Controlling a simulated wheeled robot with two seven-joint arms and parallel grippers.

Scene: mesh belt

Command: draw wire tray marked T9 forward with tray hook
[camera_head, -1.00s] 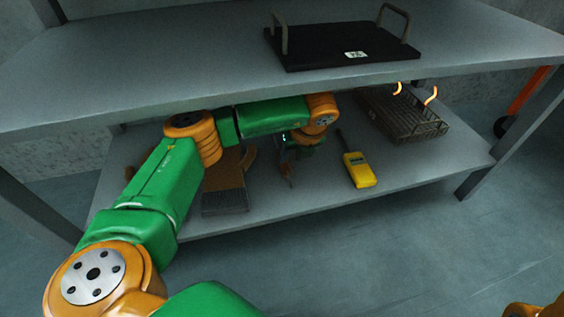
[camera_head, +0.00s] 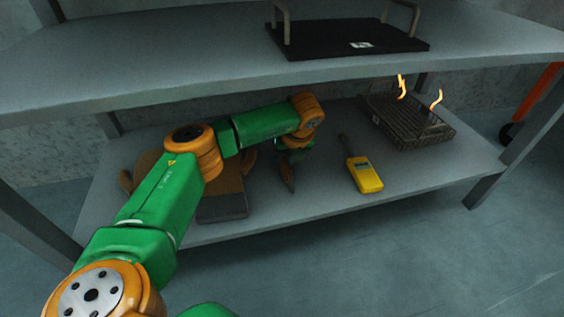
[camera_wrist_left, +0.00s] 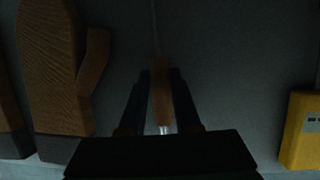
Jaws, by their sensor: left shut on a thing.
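My left gripper (camera_head: 288,172) is under the upper shelf, above the lower shelf. In the left wrist view its fingers (camera_wrist_left: 161,95) are shut on the brown handle of the tray hook (camera_wrist_left: 161,88). A thin rod runs from the handle away from the gripper; its far end is out of that view. The wire tray (camera_head: 408,126) sits on the lower shelf at the right, well apart from my gripper. My right gripper is not in view.
A yellow handheld device (camera_head: 365,176) lies between my gripper and the wire tray. Brown gloves (camera_wrist_left: 52,70) with grey cuffs lie left of my gripper. The lower shelf's front right (camera_head: 430,175) is clear.

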